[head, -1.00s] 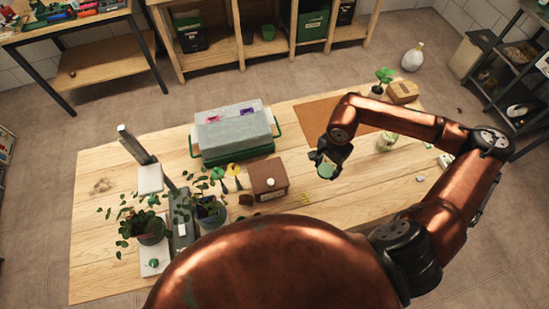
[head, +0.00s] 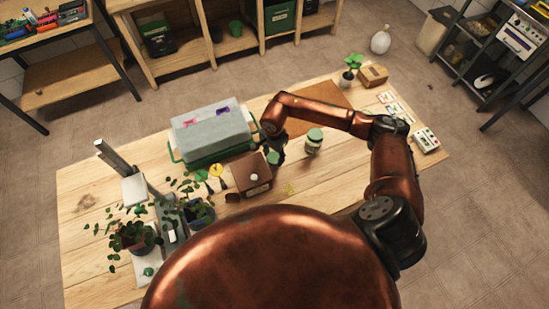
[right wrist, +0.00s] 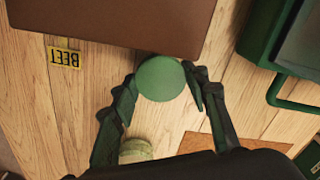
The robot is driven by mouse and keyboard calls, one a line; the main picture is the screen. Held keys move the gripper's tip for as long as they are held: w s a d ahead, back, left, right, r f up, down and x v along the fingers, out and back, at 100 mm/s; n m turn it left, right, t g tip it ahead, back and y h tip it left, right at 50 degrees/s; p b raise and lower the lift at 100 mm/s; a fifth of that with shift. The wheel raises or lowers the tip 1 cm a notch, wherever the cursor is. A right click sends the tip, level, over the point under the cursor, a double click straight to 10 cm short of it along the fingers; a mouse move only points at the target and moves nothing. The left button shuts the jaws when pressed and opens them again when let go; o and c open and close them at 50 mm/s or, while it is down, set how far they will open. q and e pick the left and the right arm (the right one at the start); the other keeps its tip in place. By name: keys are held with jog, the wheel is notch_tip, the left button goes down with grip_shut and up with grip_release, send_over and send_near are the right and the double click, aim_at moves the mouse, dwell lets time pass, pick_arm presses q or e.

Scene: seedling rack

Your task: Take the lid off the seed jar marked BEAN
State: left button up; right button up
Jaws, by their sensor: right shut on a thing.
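My right gripper (head: 275,148) is shut on a round green lid (right wrist: 162,78), held between the two fingertips close beside the brown box. In the head view the lid (head: 273,157) shows small below the fingers. I cannot tell whether a jar body is under it. A pale jar with a green lid (head: 314,143) stands upright on the table to the right of the gripper. A pale ribbed round thing (right wrist: 135,150) shows partly behind the fingers in the right wrist view. No BEAN marking is readable. My left gripper is not in view.
The brown box (head: 250,174) with a pale knob stands left of the gripper. A green-based clear-lidded bin (head: 210,133) is behind it. A yellow BEET tag (right wrist: 63,57) lies on the table. Potted plants (head: 135,237) stand at left. The table's right front is fairly clear.

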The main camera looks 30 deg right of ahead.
aim_at(274, 158)
notch_tip(274, 158, down, 2)
jog(key=shift+f, duration=0.1)
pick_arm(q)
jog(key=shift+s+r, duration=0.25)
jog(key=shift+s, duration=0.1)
pick_arm(e)
jog(key=shift+f, duration=0.2)
jog(key=o, duration=1.3)
jog(key=shift+r, duration=0.1)
jog(key=shift+c, duration=0.2)
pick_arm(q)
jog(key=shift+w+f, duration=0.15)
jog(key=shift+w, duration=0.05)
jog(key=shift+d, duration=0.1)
pick_arm(e)
jog(key=shift+r, duration=0.25)
pick_arm(q)
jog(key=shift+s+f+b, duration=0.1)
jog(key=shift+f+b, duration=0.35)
jog(key=shift+b, duration=0.05)
pick_arm(e)
notch_tip(274, 158, up, 12)
